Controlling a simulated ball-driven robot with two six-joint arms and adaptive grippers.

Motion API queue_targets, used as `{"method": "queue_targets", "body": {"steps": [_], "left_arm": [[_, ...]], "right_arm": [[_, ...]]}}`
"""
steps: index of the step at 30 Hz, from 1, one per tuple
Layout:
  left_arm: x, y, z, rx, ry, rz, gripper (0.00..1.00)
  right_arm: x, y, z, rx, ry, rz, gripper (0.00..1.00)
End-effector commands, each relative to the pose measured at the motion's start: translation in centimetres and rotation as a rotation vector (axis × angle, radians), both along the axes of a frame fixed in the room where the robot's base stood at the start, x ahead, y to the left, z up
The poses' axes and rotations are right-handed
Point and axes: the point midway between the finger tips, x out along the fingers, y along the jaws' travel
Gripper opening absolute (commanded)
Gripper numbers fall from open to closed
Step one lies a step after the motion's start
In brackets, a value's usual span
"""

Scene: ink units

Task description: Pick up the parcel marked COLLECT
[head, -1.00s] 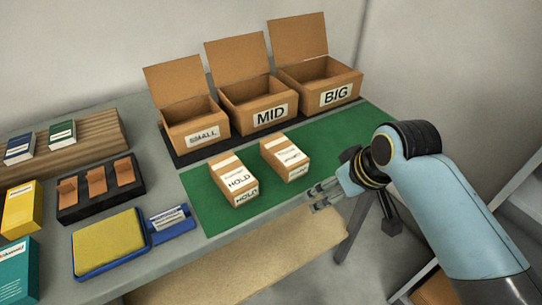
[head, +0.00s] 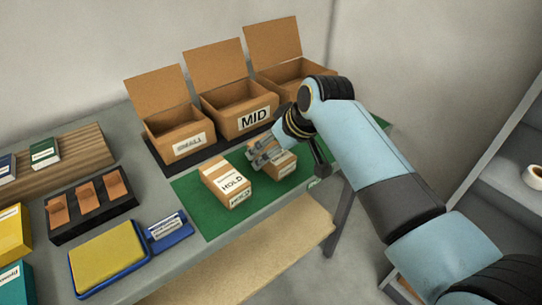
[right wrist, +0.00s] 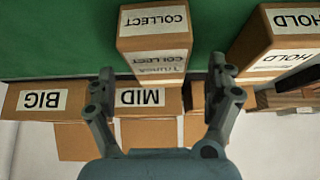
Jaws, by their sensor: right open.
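The parcel marked COLLECT (head: 284,168) stands on the green mat (head: 207,219), partly hidden by my right gripper in the head view. In the right wrist view, the COLLECT parcel (right wrist: 153,44) shows its label upside down. My right gripper (head: 262,156) is open and beside or above that parcel. In the right wrist view its two fingers (right wrist: 162,72) are spread, with the parcel ahead and in the gap between them. I cannot tell if they touch it. The parcel marked HOLD (head: 226,184) stands to the left of it on the mat. My left gripper is not in view.
Open cardboard boxes marked SMALL (head: 178,142), MID (head: 240,120) and a third (head: 300,72) stand behind the mat. A blue-edged pad (head: 108,256), a black tray (head: 92,222) and books lie to the left. A cup (head: 535,176) stands on a shelf at right.

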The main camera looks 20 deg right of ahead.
Motion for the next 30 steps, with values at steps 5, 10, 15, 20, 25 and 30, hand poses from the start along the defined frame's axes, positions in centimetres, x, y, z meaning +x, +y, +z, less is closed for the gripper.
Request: {"method": "queue_targets", "body": {"steps": [5,10,15,20,25,30], "left_arm": [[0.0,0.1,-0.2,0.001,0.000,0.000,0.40],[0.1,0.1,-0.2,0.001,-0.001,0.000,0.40],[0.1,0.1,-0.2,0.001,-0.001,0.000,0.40],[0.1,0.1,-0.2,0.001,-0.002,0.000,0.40],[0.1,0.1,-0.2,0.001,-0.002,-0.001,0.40],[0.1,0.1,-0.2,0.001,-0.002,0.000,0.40]], "right_arm": [[1.2,0.5,-1.9,-0.001,0.002,0.000,0.87],[1.4,0.5,-2.2,0.000,-0.001,-0.001,0.87],[1.4,0.5,-2.2,-0.001,0.000,-0.001,0.79],[1.4,0.5,-2.2,-0.001,0.000,-0.001,0.58],[1.4,0.5,-2.2,-0.001,0.000,-0.001,0.36],[1.4,0.5,-2.2,0.000,-0.001,-0.001,0.16]]}}
